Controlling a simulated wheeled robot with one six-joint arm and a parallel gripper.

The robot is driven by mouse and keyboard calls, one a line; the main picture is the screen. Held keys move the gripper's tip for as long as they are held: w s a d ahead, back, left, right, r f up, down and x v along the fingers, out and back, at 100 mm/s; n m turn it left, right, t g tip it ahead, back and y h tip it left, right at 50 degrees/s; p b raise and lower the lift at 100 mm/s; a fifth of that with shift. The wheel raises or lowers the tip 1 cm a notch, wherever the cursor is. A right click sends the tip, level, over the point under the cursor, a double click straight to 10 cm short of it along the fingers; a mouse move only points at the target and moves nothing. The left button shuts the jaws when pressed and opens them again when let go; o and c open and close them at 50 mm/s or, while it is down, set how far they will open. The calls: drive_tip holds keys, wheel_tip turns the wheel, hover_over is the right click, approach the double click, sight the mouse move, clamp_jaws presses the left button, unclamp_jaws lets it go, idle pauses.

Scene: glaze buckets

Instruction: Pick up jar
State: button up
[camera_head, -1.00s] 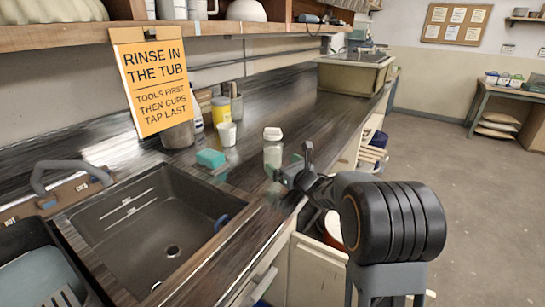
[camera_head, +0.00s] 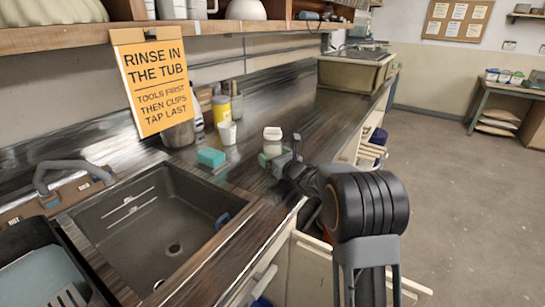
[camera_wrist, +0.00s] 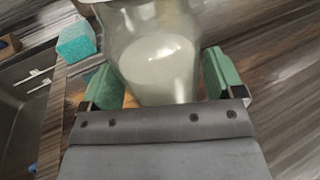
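The jar (camera_head: 272,134), clear with a pale lid and whitish contents, stands on the dark counter beyond the sink's right side. In the head view its lower part is mostly hidden by my gripper (camera_head: 277,157). In the wrist view the jar (camera_wrist: 158,58) is between the two green finger pads of my gripper (camera_wrist: 162,72), one on each side. A small gap shows on the right, so the gripper looks open around the jar, not closed on it.
A teal sponge (camera_head: 211,157) lies left of the jar. A white cup (camera_head: 227,132) and a yellow container (camera_head: 221,109) stand behind. The sink (camera_head: 165,235) is at the front left. The counter's right edge is close to my arm.

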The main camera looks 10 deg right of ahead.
drive_tip(key=c, duration=1)
drive_tip(key=shift+r, duration=0.1)
drive_tip(key=shift+c, duration=0.2)
